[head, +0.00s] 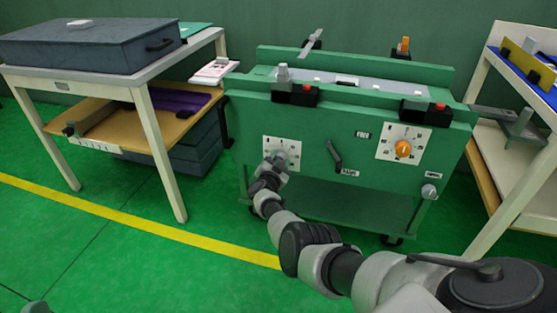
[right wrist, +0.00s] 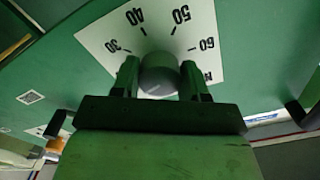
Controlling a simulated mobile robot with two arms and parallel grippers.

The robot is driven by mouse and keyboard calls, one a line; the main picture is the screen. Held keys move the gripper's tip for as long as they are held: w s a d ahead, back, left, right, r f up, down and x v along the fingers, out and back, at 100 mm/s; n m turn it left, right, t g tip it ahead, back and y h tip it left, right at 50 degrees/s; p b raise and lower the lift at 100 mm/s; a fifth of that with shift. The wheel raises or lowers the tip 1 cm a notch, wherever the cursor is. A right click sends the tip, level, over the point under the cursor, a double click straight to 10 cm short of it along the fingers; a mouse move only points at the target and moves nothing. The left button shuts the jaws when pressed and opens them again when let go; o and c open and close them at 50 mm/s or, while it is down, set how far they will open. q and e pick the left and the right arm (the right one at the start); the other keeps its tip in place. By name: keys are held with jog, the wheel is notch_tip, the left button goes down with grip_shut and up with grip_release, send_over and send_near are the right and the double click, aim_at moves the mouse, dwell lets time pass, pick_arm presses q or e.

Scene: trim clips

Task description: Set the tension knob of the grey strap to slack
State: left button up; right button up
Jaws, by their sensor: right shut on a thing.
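A green cart carries two white dial plates on its front. The left plate (head: 294,146) has a grey knob (head: 280,155), largely covered by my right gripper (head: 273,164). In the right wrist view the grey knob (right wrist: 159,72) sits between the two fingers of my right gripper (right wrist: 159,84), which is shut on it.
The right plate (head: 384,147) carries an orange knob (head: 403,149). A dark lever (head: 335,155) sits between the plates. Clamps with red parts (head: 310,89) line the cart's top edge. A table with a dark case (head: 95,45) stands left, a shelf (head: 490,140) right.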

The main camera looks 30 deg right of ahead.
jog(key=n, duration=0.3)
jog(key=shift+f+n, duration=0.1)
jog(key=shift+n, duration=0.3)
jog(key=n, duration=0.3)
jog(key=shift+n+p, duration=0.3)
jog(key=n, duration=0.2)
jog(key=shift+n, duration=0.3)
jog(key=n, duration=0.3)
jog(key=shift+s, duration=0.1)
pick_arm(q)
jog(key=shift+w+d+f+g+y, duration=0.1)
jog(key=shift+w+f+g+y, duration=0.6)
jog(key=shift+w+f+g, duration=0.55)
pick_arm(e)
jog(key=shift+n, duration=0.9)
pick_arm(q)
jog(key=shift+s+r, duration=0.15)
jog(key=shift+r, duration=0.1)
pick_arm(e)
jog(key=o, duration=0.9)
jog(key=shift+o, duration=0.2)
